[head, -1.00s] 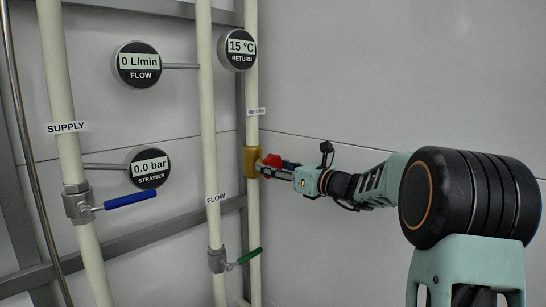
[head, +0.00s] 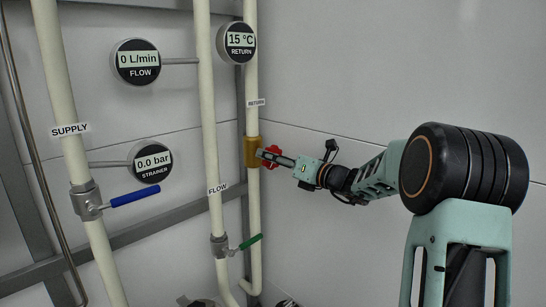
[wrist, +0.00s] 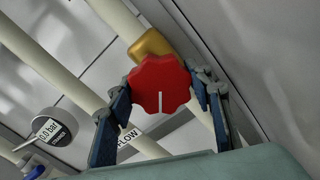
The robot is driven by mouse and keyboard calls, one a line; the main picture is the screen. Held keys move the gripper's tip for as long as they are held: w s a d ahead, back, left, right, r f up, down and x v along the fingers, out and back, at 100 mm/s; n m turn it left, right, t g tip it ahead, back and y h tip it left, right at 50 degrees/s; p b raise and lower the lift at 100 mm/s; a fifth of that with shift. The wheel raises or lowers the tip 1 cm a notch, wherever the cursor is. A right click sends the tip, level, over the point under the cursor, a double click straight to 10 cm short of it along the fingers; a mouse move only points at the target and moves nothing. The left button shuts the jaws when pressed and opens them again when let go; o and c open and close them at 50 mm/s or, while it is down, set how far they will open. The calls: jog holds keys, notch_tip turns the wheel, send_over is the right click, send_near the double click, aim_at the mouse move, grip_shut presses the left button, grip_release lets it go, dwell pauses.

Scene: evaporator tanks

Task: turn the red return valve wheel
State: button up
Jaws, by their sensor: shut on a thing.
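The red return valve wheel (head: 271,157) sits on a brass valve body (head: 251,152) on the pipe labelled RETURN. In the wrist view the red wheel (wrist: 160,84) has a scalloped rim and a white line that points toward the bottom of the picture. The brass body (wrist: 150,45) shows behind it. My gripper (head: 268,155) is at the wheel, reaching in from the right. In the wrist view its two fingers (wrist: 160,92) are on either side of the wheel, shut on its rim. The fingers hide part of the wheel in the head view.
A supply valve with a blue lever (head: 133,196) is at the left. A flow valve with a green lever (head: 248,242) is below the red wheel. Round gauges read 0 L/min (head: 138,62), 15 °C (head: 238,42) and 0.0 bar (head: 152,162). The wall right of the return pipe is bare.

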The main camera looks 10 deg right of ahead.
jog(key=o, duration=1.2)
jog(key=v, duration=1.2)
